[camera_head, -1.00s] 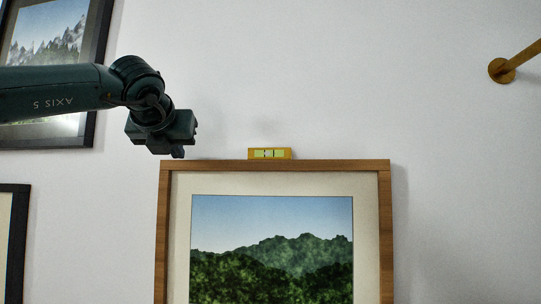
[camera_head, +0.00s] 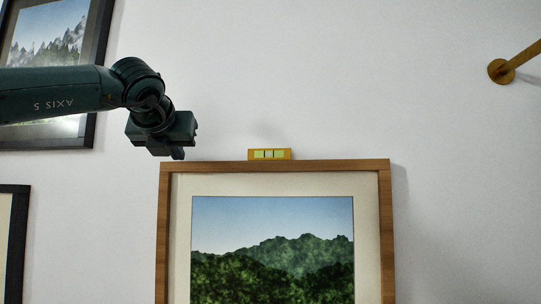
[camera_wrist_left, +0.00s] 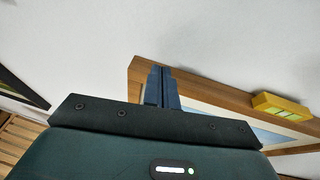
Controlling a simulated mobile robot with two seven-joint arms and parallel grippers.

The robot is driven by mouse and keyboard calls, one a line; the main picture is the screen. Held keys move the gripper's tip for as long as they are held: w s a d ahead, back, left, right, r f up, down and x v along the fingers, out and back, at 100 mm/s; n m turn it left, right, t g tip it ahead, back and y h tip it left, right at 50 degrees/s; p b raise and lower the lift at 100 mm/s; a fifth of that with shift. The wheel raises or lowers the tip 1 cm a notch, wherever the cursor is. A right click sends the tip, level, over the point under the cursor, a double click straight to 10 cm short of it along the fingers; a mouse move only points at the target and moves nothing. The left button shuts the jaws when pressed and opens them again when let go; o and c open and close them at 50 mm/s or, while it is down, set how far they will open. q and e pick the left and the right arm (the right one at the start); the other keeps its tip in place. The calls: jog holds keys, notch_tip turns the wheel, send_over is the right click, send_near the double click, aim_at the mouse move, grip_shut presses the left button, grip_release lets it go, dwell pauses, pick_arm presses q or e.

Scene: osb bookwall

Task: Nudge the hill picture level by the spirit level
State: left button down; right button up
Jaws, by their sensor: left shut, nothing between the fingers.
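The hill picture (camera_head: 272,245) hangs on the wall in a wooden frame (camera_head: 290,165) with a cream mat. Its top edge looks very slightly tilted, the left end a touch lower in the head view. The yellow spirit level (camera_head: 270,154) sits on the frame's top edge near the middle; its bubble is too small to read surely. My left gripper (camera_head: 178,153) is shut and empty at the frame's top left corner. In the left wrist view the shut fingers (camera_wrist_left: 161,88) overlap the frame's corner (camera_wrist_left: 137,68), with the level (camera_wrist_left: 280,107) to the right. I cannot tell whether they touch.
A dark-framed mountain picture (camera_head: 45,45) hangs at upper left, partly behind my left arm. Another dark frame (camera_head: 20,240) shows at lower left. A brass fixture (camera_head: 503,70) sticks out at upper right. The wall above the hill picture is otherwise clear.

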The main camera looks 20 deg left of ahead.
pick_arm(q)
jog(key=shift+r+p, duration=0.85)
jog(key=shift+r, duration=0.15)
jog(key=s+d+b, duration=0.2)
jog(key=s+b, duration=0.1)
jog(key=s, duration=0.4)
jog(key=shift+s+d, duration=0.2)
jog(key=shift+s, duration=0.15)
dwell(1.8)
